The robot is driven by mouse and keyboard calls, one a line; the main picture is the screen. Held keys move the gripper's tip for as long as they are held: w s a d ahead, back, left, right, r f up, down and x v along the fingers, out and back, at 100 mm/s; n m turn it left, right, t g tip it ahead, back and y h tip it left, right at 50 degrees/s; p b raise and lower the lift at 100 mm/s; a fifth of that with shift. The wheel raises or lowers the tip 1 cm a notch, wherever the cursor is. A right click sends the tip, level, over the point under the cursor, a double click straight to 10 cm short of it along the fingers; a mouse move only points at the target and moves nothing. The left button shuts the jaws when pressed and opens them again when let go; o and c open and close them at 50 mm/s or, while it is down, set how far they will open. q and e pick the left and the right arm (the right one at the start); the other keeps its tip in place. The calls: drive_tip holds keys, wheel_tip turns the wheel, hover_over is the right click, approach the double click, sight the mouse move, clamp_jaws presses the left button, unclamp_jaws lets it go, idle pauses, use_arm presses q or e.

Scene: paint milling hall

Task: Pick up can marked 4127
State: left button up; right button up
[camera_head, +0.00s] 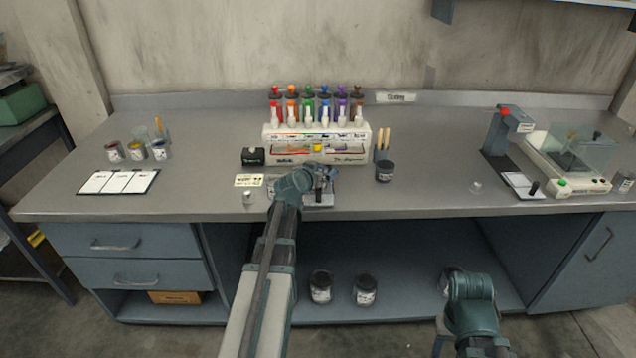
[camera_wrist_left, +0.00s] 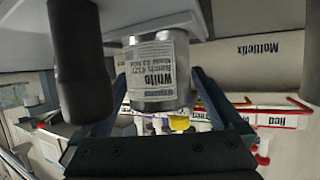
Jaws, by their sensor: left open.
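A grey metal can (camera_wrist_left: 158,70) with a white label is between the two fingers in the left wrist view. The label reads "White" and a batch number that looks like 4127, partly hard to read. My left gripper (camera_wrist_left: 165,105) is open around it, with a finger on either side. In the head view my left gripper (camera_head: 318,180) is over a small stand (camera_head: 320,200) at the bench front, and largely hides what stands there. My right arm (camera_head: 472,305) is low in front of the bench. Its fingers cannot be made out clearly.
A dispenser rack (camera_head: 318,140) with coloured bottles stands behind the left gripper. A dark can (camera_head: 384,172) stands to its right. Several other cans are on the bench and lower shelf, including one shelf can (camera_head: 320,288).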

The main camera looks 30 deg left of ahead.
use_arm(q)
drive_tip(key=shift+w+a+f, duration=0.1)
drive_tip(key=shift+w+f, duration=0.15)
drive_tip(key=shift+w, duration=0.25)
drive_tip(key=shift+r, duration=0.1)
drive_tip(key=shift+c, duration=0.6)
drive_tip(key=c, duration=1.4)
drive_tip(key=shift+o, duration=0.2)
drive_tip(key=shift+r+p, duration=0.55)
drive_tip(key=shift+p, duration=0.05)
drive_tip(key=shift+r+p, duration=0.4)
drive_tip(key=d, duration=0.6)
drive_tip(key=w+d, duration=0.1)
drive_tip(key=d, duration=0.5)
drive_tip(key=w+d, duration=0.1)
drive_tip(key=d, duration=0.5)
drive_tip(key=shift+f, duration=0.2)
